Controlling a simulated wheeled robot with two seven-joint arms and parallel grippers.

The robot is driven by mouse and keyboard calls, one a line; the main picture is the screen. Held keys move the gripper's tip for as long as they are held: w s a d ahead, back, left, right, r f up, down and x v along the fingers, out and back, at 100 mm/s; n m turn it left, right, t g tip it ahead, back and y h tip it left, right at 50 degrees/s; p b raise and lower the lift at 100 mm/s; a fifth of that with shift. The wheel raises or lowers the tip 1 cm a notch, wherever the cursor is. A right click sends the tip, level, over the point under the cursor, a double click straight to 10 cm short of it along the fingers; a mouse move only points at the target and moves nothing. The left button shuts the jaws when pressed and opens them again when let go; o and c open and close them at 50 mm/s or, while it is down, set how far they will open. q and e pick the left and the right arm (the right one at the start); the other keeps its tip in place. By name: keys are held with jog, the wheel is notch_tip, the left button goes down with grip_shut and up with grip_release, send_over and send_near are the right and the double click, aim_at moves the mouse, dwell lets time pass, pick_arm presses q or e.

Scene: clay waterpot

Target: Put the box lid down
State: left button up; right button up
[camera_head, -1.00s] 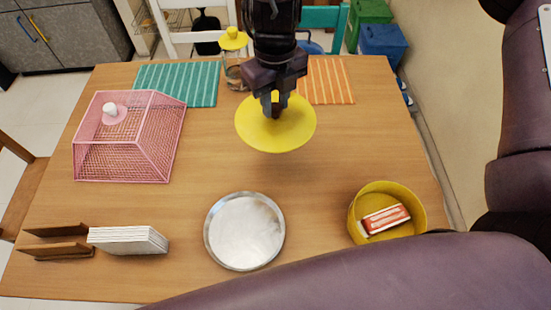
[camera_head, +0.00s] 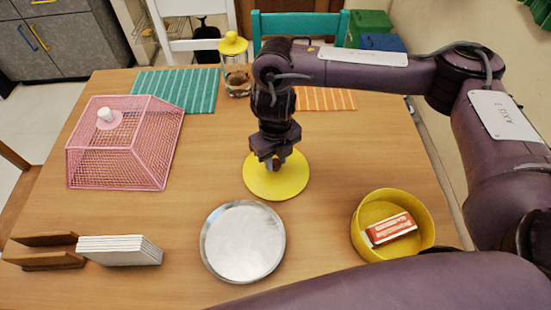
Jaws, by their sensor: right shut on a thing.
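The box lid is a flat yellow disc (camera_head: 262,187) near the middle of the table. My right gripper (camera_head: 274,162) points down over it and is shut on its middle, where the grip is mostly hidden. The lid lies level, at or just above the table; I cannot tell whether it touches. The round yellow box (camera_head: 428,222) stands open at the front right, with a red and white packet (camera_head: 391,229) inside. My left gripper is not in view.
A round metal tray (camera_head: 242,241) lies just in front of the lid. A pink mesh cover (camera_head: 125,145) stands at the left, with white tiles (camera_head: 118,250) and a wooden holder (camera_head: 42,250) before it. A glass jar (camera_head: 236,78) and striped mats (camera_head: 180,90) are behind. Bare wood surrounds the lid's left.

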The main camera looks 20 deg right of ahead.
aim_at(276, 163)
jog(key=shift+f, duration=0.15)
jog(key=o, duration=1)
jog(key=shift+r, duration=0.3)
notch_tip(276, 163, up, 12)
jog(key=shift+f+p, duration=0.15)
jog(key=shift+p, duration=0.85)
jog(key=shift+s+f, duration=0.1)
